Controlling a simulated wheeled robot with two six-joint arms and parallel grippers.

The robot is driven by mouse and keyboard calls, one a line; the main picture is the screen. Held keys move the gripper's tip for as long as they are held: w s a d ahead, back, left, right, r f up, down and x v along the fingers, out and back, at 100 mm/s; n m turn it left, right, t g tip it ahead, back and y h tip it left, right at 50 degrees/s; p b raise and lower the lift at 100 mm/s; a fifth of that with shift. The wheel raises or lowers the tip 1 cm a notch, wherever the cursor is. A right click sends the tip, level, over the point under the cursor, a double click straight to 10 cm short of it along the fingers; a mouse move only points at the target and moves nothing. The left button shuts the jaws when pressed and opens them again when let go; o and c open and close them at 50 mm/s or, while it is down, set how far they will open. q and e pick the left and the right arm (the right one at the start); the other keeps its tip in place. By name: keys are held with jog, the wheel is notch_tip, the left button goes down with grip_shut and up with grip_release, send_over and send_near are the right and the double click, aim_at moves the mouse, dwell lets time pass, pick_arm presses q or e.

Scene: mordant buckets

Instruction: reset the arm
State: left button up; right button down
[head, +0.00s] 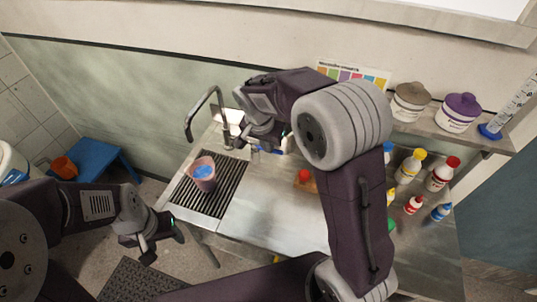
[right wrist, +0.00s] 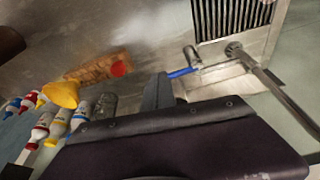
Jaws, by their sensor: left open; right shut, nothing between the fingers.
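My right arm reaches over the steel counter (head: 262,205), with its gripper (head: 283,146) shut and empty near the tap at the back. In the right wrist view the gripper (right wrist: 160,95) shows low in the middle, with nothing held. My left gripper (head: 160,243) is open and empty, in front of the counter's left end and above the floor.
A curved tap (head: 188,125) rises behind the grille. A red-topped item (head: 304,176) is near my right arm. A blue stool (head: 95,160) stands at far left.

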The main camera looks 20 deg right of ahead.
jog(key=s+d+m+g, duration=0.1)
jog(key=s+d, duration=0.3)
jog(key=s, duration=0.5)
jog(key=s+a+f+n+y, duration=0.1)
jog(key=s+f+n+y, duration=0.1)
jog(key=s+f+n, duration=0.4)
jog(key=shift+s+a+f+n, duration=0.2)
jog(key=shift+s+f+n, duration=0.15)
jog(key=shift+s+n, duration=1.35)
jog(key=shift+s+m, duration=0.35)
jog(key=shift+m, duration=0.05)
